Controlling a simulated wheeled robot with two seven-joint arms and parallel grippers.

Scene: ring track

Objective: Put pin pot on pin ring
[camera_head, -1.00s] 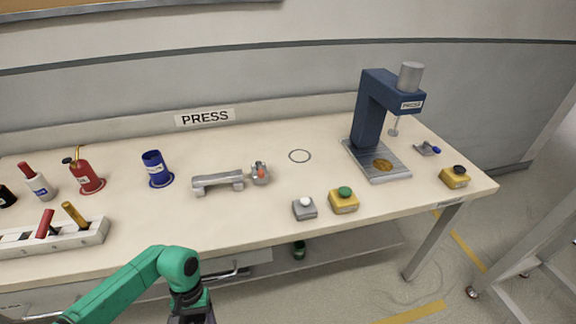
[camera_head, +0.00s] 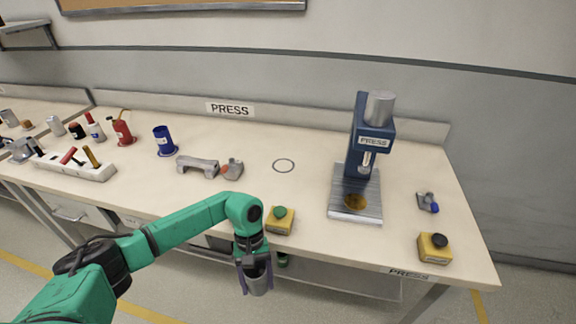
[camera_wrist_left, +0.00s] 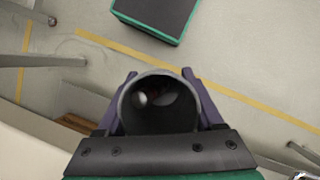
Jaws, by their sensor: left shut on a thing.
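The pin pot (camera_head: 260,284) is a grey cup. My left gripper (camera_head: 256,268) is shut on it and holds it in front of the bench, apart from the bench top. In the left wrist view the pot (camera_wrist_left: 158,118) sits between the purple fingers, its round mouth facing the camera; its inside is dark with a pale spot. An empty thin dark ring outline (camera_head: 283,165), likely the pin ring, lies on the bench behind my gripper, left of the press. No label shows on it. My right gripper is not in view.
A blue press (camera_head: 362,150) stands right of the ring. A yellow box with a green button (camera_head: 280,220) is at the front edge, close to my arm. A grey bracket (camera_head: 198,166) and small grey part (camera_head: 232,169) lie left of the ring. The bench around the ring is clear.

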